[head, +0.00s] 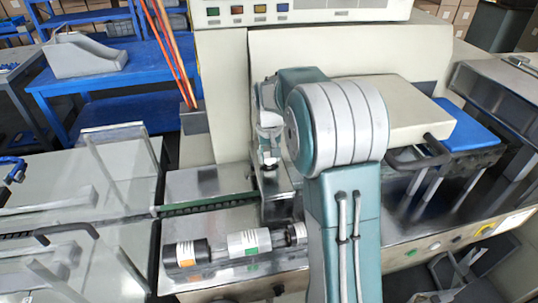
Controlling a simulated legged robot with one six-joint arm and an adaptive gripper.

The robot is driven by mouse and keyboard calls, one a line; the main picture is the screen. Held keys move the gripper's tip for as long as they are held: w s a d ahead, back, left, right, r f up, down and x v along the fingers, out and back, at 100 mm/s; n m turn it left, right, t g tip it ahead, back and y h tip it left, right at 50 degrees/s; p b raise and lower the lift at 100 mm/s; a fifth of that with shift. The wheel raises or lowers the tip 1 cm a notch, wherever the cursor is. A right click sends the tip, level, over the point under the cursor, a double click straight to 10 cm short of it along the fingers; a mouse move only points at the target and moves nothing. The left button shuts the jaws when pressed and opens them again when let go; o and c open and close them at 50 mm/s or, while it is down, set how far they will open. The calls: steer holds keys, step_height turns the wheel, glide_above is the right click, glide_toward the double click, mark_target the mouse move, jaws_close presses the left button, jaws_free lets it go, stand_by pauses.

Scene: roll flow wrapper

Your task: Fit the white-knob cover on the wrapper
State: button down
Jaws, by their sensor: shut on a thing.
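My gripper (269,158) points down in the middle of the head view, left of my large grey and teal arm joint, which hides part of the scene. It is shut on a metal cover (276,188), held over the steel deck of the wrapper. The cover's knob is hidden or too small to make out. The cover's lower edge is close to the deck; I cannot tell whether it touches. The wrapper (222,105) is a large cream machine with a steel bed.
Labelled cylinders (248,242) lie along the front of the deck, just below the cover. A dark chain track (205,204) runs left to a pair of steel panels with black handles. A cream hood (405,110) and a blue pad (455,126) stand right of my arm.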

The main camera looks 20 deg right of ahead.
steer(key=shift+f, duration=1)
steer(key=shift+c, duration=0.8)
jaws_free()
step_height(320, 180, up, 12)
steer(key=shift+f, duration=0.1)
stand_by(0.3)
